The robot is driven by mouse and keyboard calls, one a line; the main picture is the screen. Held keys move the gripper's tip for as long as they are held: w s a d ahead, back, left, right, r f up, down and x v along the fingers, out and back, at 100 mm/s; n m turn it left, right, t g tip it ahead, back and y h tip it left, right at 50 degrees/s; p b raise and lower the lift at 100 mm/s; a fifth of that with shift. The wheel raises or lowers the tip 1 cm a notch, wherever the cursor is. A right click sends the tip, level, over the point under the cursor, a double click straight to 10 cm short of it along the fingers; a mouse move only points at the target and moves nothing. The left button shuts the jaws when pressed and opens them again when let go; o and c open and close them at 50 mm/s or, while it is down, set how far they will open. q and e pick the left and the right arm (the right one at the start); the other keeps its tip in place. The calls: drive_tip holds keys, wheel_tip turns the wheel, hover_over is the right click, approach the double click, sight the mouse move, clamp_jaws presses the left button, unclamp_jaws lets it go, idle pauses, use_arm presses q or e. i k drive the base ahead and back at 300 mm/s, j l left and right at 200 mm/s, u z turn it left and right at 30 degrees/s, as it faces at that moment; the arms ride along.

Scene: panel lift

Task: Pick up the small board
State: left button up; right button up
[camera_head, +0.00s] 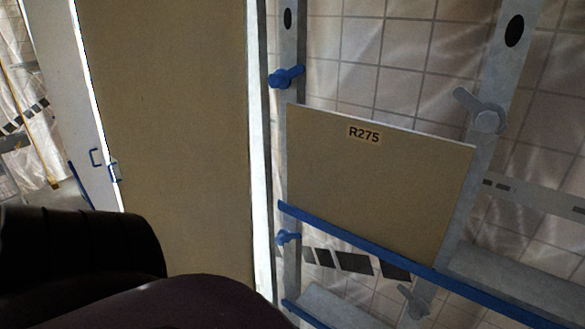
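The small board (370,190) is a tan rectangular panel with an "R275" label (364,134) near its top edge. It stands on a blue ledge (360,243) of a grey metal rack, leaning between two uprights, right of the middle of the view. No gripper is in view. Dark rounded parts at the lower left look like my own arm or body, well apart from the board.
A tall tan panel (170,130) stands left of the small board, beside a pale upright (261,150). Blue and grey clamp knobs (287,77) stick out from the rack's uprights. A tiled wall (400,60) lies behind.

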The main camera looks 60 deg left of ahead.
sight(397, 189)
drive_tip(key=u, duration=1.3)
